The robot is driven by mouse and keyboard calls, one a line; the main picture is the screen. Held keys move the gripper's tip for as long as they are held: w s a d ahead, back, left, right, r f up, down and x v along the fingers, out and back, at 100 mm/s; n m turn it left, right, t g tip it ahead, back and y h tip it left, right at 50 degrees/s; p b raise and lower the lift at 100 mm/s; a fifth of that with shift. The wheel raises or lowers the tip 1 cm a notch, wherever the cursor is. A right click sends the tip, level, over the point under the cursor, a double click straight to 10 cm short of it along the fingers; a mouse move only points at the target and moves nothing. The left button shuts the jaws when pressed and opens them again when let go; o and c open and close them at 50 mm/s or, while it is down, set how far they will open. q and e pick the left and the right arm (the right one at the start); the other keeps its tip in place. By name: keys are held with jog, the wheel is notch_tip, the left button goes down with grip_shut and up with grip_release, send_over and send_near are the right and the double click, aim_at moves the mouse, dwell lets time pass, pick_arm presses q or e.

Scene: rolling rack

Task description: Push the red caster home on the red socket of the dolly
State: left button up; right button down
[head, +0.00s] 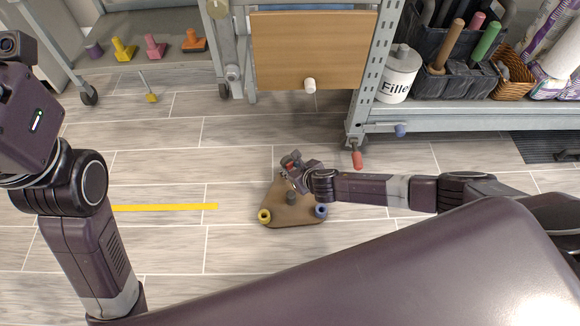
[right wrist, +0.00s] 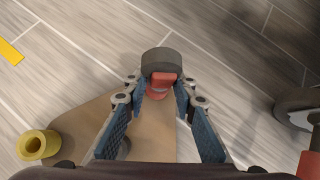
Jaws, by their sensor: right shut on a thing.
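The dolly (head: 290,214) is a brown, rounded triangular board lying on the floor. It has a yellow socket (head: 264,216) and a blue socket (head: 321,211) at its near corners. The red caster (right wrist: 160,65), with a dark wheel and red fork, is at the far corner, wheel up. A red ring, apparently the red socket (right wrist: 156,95), shows just under the fork. I cannot tell whether a gap is left between them. My right gripper (right wrist: 159,90) is shut on the caster, one blue-padded finger on each side. In the head view my right gripper (head: 292,170) hides most of it. My left gripper is out of view.
A yellow strip (head: 165,207) lies on the floor left of the dolly. A rack leg with a red-pedalled wheel (head: 356,158) stands to the right. A low shelf (head: 140,60) at the back left holds several coloured pieces. The floor around the dolly is mostly clear.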

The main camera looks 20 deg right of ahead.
jog(key=shift+f, duration=0.2)
jog(key=c, duration=1.5)
grip_release()
jog(key=shift+s+r, duration=0.1)
jog(key=shift+r, duration=0.05)
jog(key=v, duration=1.1)
jog(key=shift+s+d+r, duration=0.1)
jog(key=shift+s+r, duration=0.15)
jog(key=shift+s, duration=0.05)
